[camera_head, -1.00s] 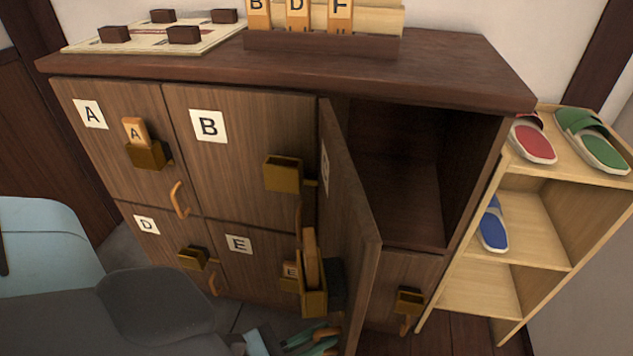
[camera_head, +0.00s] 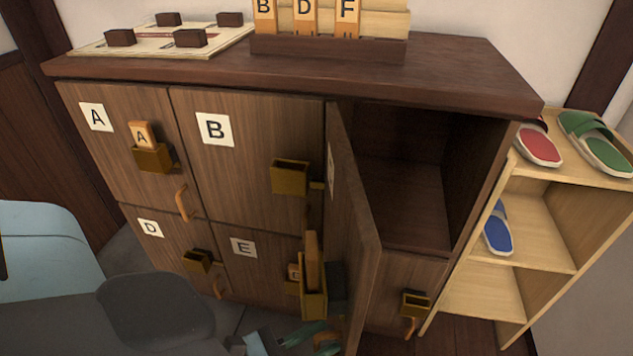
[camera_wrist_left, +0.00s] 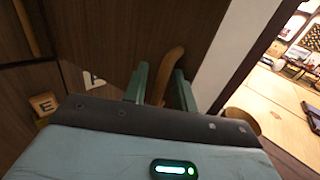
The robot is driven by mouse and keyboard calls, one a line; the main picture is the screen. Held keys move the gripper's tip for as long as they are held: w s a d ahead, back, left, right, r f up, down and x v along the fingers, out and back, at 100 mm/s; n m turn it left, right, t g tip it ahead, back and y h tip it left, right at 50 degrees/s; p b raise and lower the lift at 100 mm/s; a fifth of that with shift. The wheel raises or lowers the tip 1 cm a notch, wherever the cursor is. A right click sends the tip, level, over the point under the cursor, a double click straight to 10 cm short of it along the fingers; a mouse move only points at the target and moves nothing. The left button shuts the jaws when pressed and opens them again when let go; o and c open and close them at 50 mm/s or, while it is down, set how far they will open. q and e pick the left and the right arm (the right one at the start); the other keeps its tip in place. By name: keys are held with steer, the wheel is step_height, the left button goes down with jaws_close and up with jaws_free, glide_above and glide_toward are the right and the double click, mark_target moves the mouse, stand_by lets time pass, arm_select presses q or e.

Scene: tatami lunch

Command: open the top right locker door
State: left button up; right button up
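The top right locker door (camera_head: 352,215) stands swung out toward me, seen nearly edge-on in the head view. Behind it the top right compartment (camera_head: 405,190) is open, dark and looks empty. My left gripper (camera_head: 308,338) is low at the door's front side, at the bottom edge of the head view. In the left wrist view, its two green fingers (camera_wrist_left: 163,88) stand apart on either side of the door's curved wooden handle (camera_wrist_left: 168,72). A gap shows between handle and left finger, so the gripper looks open around it. My right gripper is not in view.
Closed doors A (camera_head: 115,140), B (camera_head: 240,150), D (camera_head: 165,240) and E (camera_head: 255,265) lie left, with handles and brass tag holders. A shoe rack (camera_head: 530,260) with slippers stands close on the right. A tag rack (camera_head: 330,47) and game board (camera_head: 130,42) sit on top.

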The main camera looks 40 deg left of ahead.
arm_select(q)
steer(key=b+v, duration=0.1)
steer(key=v, duration=0.6)
steer(key=shift+s, duration=0.4)
steer(key=shift+a, duration=0.15)
stand_by(0.3)
